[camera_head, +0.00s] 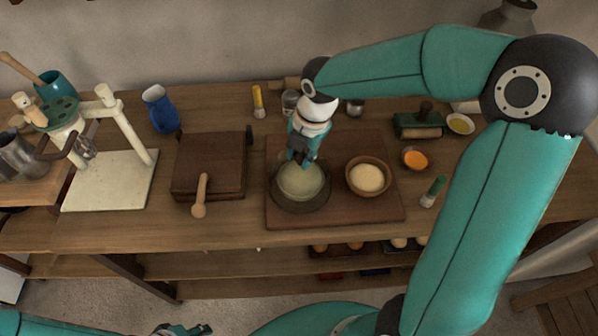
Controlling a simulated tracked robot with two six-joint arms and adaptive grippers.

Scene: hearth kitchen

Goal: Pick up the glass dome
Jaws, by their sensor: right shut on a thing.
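The glass dome (301,181) looks clear and slightly greenish. It is at the dark round dish (300,207) on the left half of a wooden board (350,215); I cannot tell whether it rests there or is just clear of it. My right gripper (303,161) reaches down from above and is shut on the top of the dome, hiding the knob. My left gripper (184,330) is only partly in view at the bottom edge, far from the dome, and its opening cannot be made out.
A wooden bowl of pale contents (368,178) stands close to the right of the dish. A dark wooden box (209,165) with a wooden spoon (200,196) is to the left. An orange bowl (415,159) and a green-handled brush (433,191) are right. The bench front is mostly clear.

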